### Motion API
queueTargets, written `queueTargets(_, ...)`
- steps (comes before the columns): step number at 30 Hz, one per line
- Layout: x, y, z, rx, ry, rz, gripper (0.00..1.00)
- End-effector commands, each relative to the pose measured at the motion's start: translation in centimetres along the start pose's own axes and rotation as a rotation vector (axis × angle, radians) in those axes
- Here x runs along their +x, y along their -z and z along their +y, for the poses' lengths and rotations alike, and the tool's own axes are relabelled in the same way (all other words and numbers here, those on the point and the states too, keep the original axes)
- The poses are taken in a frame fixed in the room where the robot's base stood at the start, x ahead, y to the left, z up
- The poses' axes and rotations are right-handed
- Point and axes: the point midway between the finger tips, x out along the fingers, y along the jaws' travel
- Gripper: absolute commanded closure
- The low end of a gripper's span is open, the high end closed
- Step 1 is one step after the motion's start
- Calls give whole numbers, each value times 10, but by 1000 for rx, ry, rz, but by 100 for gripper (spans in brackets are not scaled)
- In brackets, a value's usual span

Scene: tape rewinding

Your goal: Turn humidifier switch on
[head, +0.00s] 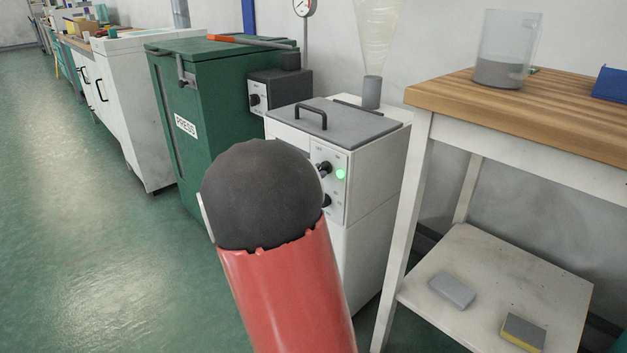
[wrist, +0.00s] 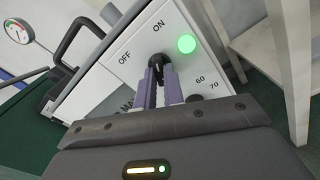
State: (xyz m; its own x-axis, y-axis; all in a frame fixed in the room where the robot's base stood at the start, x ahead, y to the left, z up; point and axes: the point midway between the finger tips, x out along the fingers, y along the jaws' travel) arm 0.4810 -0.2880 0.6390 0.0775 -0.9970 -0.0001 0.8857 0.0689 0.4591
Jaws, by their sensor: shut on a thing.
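The humidifier (head: 340,130) is a white cabinet with a grey lid and a black handle, right of the green press. Its front panel (wrist: 205,65) carries a black switch knob (wrist: 157,60) beside the labels OFF and ON. A green light (wrist: 187,44) right of the knob is lit; it also shows in the head view (head: 341,174). My gripper (wrist: 160,74) has its purple fingers shut on the switch knob, which they partly cover. Exactly where the knob points is hard to tell. In the head view my arm hides most of the gripper.
A lower dial (head: 326,200) with numbers 60 and 70 sits under the switch, partly hidden. The green press (head: 200,95) stands to the left. A wooden-topped table (head: 520,110) with a beaker (head: 507,50) stands close on the right. Open floor (head: 80,220) lies to the left.

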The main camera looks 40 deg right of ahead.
Motion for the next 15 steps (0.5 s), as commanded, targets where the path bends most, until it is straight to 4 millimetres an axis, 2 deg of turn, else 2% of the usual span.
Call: queueTargets(15,-1,0,1,64,-2,2,100)
